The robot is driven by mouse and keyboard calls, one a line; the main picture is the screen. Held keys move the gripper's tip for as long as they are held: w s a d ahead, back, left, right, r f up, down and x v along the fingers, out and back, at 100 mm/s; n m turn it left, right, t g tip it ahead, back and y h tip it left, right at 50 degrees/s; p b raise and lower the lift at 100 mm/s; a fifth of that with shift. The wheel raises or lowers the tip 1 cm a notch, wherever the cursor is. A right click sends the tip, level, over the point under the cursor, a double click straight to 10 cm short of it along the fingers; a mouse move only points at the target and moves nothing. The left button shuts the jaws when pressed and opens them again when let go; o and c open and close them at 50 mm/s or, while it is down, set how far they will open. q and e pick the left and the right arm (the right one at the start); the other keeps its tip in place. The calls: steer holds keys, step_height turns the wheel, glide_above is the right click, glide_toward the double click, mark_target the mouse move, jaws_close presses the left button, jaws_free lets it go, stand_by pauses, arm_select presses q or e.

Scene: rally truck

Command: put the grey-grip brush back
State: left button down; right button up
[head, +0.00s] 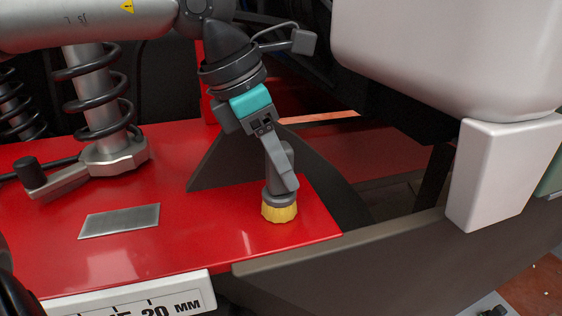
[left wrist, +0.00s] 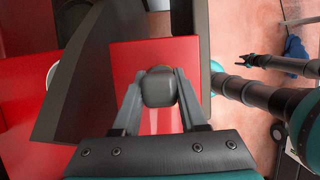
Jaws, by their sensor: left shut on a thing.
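The grey-grip brush has a grey grip (head: 281,158) and a short yellow bristle head (head: 280,212). My left gripper (head: 281,184) is shut on the grey grip and holds the brush upright, bristles down, over the right end of the red panel (head: 180,253). The bristles are at or just above the panel; I cannot tell whether they touch. In the left wrist view the rounded top of the grip (left wrist: 158,87) sits between both fingers, and the bristles are hidden. What looks like my right gripper (left wrist: 245,61) is small at the upper right there.
A metal plate (head: 120,221) lies on the panel, with a coil-spring shock absorber (head: 95,95) behind it. A white scale strip (head: 150,299) runs along the front edge. A dark beam (head: 400,255) and white block (head: 500,175) stand to the right. The panel between plate and brush is clear.

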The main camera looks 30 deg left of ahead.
arm_select(q)
steer(key=shift+f, duration=0.1)
steer(key=shift+c, duration=2.2)
jaws_free()
